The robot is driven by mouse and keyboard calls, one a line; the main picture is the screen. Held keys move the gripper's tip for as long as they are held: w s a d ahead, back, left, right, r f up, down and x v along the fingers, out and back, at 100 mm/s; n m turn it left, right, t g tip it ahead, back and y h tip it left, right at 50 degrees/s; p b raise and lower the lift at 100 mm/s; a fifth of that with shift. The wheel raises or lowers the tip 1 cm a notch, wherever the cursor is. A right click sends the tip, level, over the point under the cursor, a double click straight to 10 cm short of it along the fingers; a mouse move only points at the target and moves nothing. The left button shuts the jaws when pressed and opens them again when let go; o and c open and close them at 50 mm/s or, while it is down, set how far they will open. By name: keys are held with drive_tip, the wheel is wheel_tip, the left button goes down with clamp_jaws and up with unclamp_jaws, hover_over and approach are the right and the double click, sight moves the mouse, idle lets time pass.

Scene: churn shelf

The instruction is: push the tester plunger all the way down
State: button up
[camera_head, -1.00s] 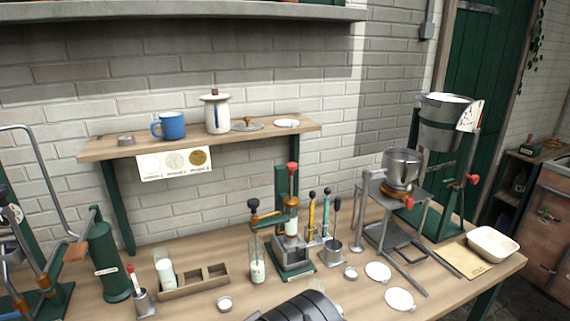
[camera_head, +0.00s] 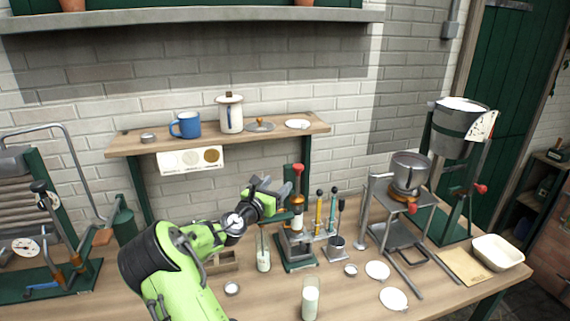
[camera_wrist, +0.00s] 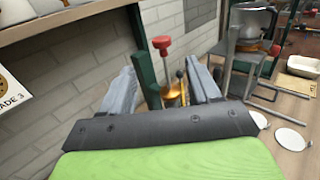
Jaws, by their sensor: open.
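The tester (camera_head: 297,240) stands on a green base on the bench, with a green upright behind it. Its plunger has a red knob (camera_head: 298,168) on a thin rod, standing high above the brass collar and pale cylinder. In the wrist view the red knob (camera_wrist: 162,42) and its rod show ahead, between the finger lines and beyond the tips. My gripper (camera_head: 274,188) is open and empty, just left of the plunger at about knob height, apart from it. In the wrist view my gripper (camera_wrist: 163,85) has both grey fingers spread. The tester's lower body is mostly hidden there.
A wall shelf (camera_head: 215,138) with a blue mug (camera_head: 186,125) and white canister (camera_head: 230,113) is behind. Yellow and blue handled tools (camera_head: 325,212) stand close right of the tester. A milk tube (camera_head: 263,252) stands left, a milk glass (camera_head: 310,299) in front.

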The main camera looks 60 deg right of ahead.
sight(296, 168)
drive_tip(key=d+p, duration=0.2)
drive_tip(key=d, duration=1.2)
drive_tip(key=shift+d+f, duration=0.15)
drive_tip(key=shift+d, duration=0.2)
